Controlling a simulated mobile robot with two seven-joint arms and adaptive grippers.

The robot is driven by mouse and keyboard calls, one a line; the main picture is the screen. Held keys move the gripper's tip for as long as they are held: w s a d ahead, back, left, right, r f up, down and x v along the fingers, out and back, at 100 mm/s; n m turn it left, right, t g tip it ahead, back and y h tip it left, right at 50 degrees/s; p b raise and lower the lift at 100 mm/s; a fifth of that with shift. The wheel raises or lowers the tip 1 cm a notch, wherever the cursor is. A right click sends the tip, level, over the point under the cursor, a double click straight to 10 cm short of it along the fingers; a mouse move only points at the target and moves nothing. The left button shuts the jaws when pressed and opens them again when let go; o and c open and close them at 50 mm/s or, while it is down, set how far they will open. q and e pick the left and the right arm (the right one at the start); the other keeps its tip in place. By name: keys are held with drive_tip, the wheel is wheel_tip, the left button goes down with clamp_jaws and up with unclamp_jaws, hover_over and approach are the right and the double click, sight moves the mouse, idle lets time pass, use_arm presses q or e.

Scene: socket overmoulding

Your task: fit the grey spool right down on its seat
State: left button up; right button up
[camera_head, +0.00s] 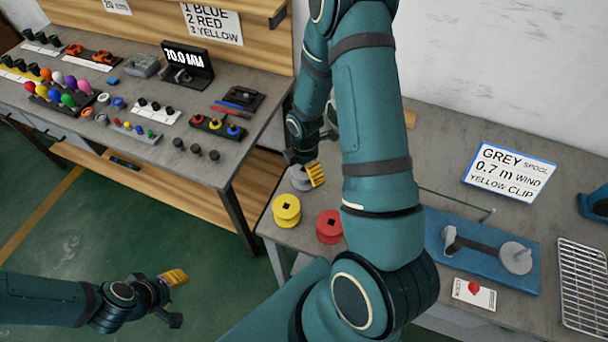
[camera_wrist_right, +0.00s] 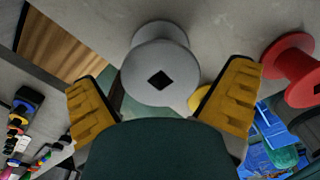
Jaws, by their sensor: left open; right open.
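The grey spool (camera_head: 299,181) stands on the near left part of the right-hand bench, partly hidden by my right gripper (camera_head: 306,168). In the right wrist view the grey spool (camera_wrist_right: 160,68), with a square hole in its end, lies ahead of and between the spread yellow fingers, with gaps on both sides. The right gripper (camera_wrist_right: 163,88) is open and empty. A blue fixture (camera_head: 460,267) on the same bench carries a grey round disc with a short post (camera_head: 515,257); no spool sits on it. My left gripper (camera_head: 172,298) is open and empty over the floor.
A yellow spool (camera_head: 287,211) and a red spool (camera_head: 329,227) stand close to the grey one. A sign (camera_head: 509,174) stands behind the fixture, a wire rack (camera_head: 582,287) to its right. A card (camera_head: 474,293) lies in front. My right arm hides the middle of the bench.

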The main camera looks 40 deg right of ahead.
drive_tip(key=shift+f, duration=0.75)
drive_tip(key=c, duration=1)
drive_tip(key=shift+c, duration=0.2)
